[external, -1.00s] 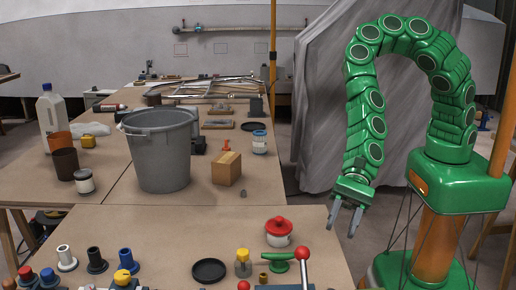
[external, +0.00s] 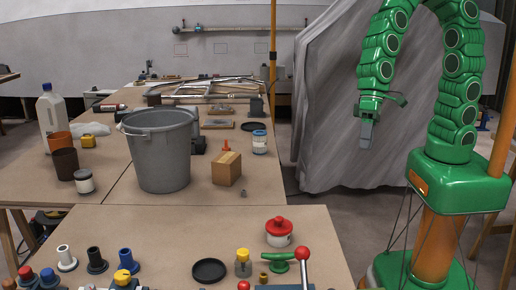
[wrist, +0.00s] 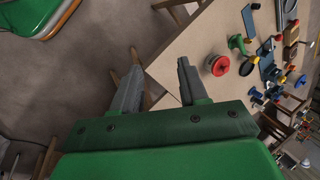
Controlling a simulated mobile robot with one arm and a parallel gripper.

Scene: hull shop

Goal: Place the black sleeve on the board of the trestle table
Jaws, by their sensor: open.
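A black flanged sleeve (external: 96,262) stands upright at the left of the front table (external: 160,228) in the external view, between a white sleeve (external: 67,260) and a blue sleeve (external: 126,261). My gripper (external: 366,140) hangs in the air right of the tables, apart from everything, pointing down and seen nearly edge-on. In the wrist view my gripper (wrist: 159,66) has its two fingers spread with nothing between them. There, a table corner (wrist: 180,55) shows beyond the fingers. I cannot single out the black sleeve in that view. Which table is the trestle table is unclear.
A red-lidded pot (external: 279,233), a black dish (external: 209,270) and a red-knobbed lever (external: 303,254) are on the front table. Its middle back is clear.

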